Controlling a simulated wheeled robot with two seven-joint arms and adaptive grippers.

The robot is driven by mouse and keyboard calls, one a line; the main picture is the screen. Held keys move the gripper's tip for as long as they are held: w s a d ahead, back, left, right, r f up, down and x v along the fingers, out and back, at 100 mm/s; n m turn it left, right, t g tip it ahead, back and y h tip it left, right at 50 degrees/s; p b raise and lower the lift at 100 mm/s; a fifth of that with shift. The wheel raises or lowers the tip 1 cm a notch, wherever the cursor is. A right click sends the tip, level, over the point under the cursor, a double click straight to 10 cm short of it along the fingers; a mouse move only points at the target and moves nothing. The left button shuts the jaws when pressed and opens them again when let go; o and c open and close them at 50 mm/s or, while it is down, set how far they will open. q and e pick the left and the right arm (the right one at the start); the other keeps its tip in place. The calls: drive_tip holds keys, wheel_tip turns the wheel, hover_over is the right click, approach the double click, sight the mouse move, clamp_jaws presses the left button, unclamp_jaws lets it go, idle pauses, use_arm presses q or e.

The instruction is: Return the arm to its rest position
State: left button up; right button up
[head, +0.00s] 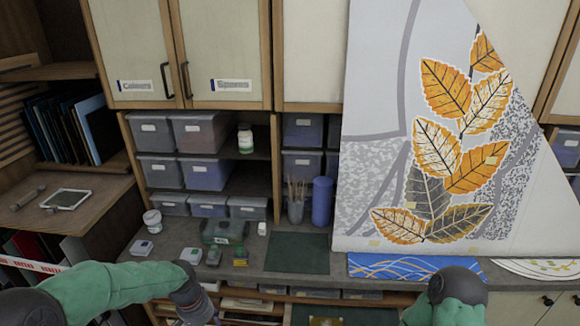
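My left arm (125,283), green with dark joints, comes in from the lower left and reaches along the front of the counter. Its dark end part (190,298) bends down towards the bottom edge of the picture. The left gripper's fingers do not show. My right arm (448,295) shows only as a dark rounded joint with a green link at the lower right, in front of the counter. Its gripper is out of the picture. I cannot see whether either hand holds anything.
The counter bears a dark green mat (298,253), small jars and boxes, a blue cylinder (322,201) and a brush cup (296,210). A large leaf-pattern panel (375,190) stands at the right. A blue patterned sheet (400,266) lies before it. Shelves with grey bins stand behind.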

use_arm(q)
drive_tip(key=s+d+f+n+h+b, duration=0.1)
drive_tip(key=s+d+f+b, duration=0.2)
drive_tip(key=f, duration=0.8)
drive_tip(key=s+d+f+n+b, duration=0.1)
drive_tip(key=s+d+f+b, duration=0.3)
drive_tip(key=s+f, duration=0.4)
drive_tip(key=s+d+f+n+h+b, duration=0.1)
drive_tip(key=s+d+f+b, duration=0.2)
drive_tip(key=f, duration=1.2)
drive_tip(key=s+d, duration=0.2)
drive_tip(key=shift+s+d+h+b, duration=0.3)
drive_tip(key=shift+d+b, duration=0.05)
